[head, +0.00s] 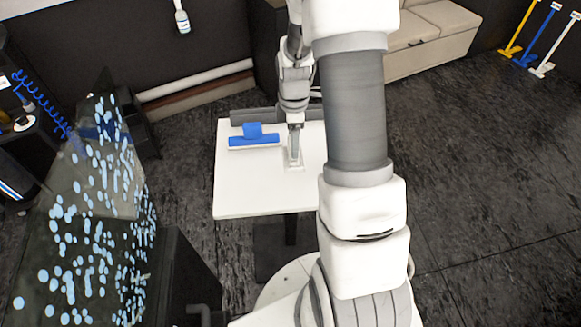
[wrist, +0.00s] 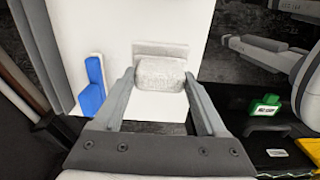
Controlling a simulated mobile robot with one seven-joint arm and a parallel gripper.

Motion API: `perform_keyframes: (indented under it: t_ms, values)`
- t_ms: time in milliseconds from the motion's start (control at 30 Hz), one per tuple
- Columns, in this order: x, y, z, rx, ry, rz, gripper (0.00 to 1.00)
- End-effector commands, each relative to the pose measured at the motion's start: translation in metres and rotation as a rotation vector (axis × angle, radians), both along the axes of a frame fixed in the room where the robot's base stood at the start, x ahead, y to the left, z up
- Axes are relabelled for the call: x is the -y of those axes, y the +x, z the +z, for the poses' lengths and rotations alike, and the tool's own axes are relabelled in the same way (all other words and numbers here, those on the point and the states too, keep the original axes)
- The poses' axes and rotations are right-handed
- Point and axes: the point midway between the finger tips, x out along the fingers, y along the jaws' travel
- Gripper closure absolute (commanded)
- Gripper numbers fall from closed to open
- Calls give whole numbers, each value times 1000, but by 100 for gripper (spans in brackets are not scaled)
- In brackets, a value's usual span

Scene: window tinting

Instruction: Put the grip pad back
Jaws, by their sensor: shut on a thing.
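A pale grey-white block, seemingly the grip pad (wrist: 160,74), sits between my gripper's fingertips in the wrist view. My gripper (head: 294,163) is shut on it and points down over the white table (head: 240,195). In the head view, the pad is small and mostly hidden by the gripper, low at the table top. A flat pale piece (wrist: 160,48) lies just beyond the pad in the wrist view. I cannot tell whether the pad touches this piece or the table.
A blue-and-white squeegee-like tool (head: 253,138) lies left of my gripper; it also shows in the wrist view (wrist: 92,97). A dark grey bar (head: 240,117) runs along the table's far edge. A blue-spotted glass panel (head: 90,215) stands left. The table's front is clear.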

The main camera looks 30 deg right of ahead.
Motion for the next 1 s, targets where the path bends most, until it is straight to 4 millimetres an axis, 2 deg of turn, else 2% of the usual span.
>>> perform_keyframes:
  t_ms: [200,367,633,1000]
  values:
    - [-1,-1,-36,-4,0,1,81]
    - [0,0,-48,-2,1,1,81]
    - [0,-1,-81,-3,0,0,81]
    - [0,0,-87,1,0,1,81]
